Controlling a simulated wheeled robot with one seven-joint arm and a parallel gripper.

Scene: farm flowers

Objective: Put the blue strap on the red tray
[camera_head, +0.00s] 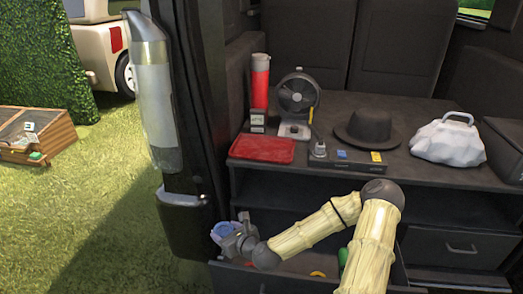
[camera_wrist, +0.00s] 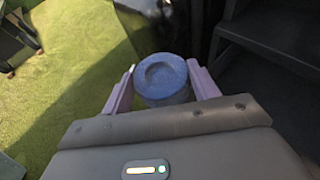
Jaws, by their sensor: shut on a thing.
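The blue strap (camera_wrist: 162,76) looks like a rounded, rolled blue piece in the wrist view. My gripper (camera_wrist: 160,90) is shut on it, with one pale finger on each side. In the head view the blue strap (camera_head: 222,230) shows at the tip of my gripper (camera_head: 226,236), low at the left end of the open drawer, close to the vehicle's door pillar. The red tray (camera_head: 262,149) lies flat on the dark counter, above and to the right of my gripper. Its surface looks empty. The underside of the strap is hidden.
A red bottle (camera_head: 260,82), a fan (camera_head: 297,98), a flat dark box (camera_head: 347,157), a black hat (camera_head: 367,128) and a white bag (camera_head: 445,138) stand on the counter. The open drawer (camera_head: 310,284) below holds a few small things. The door pillar (camera_head: 190,100) is close at left.

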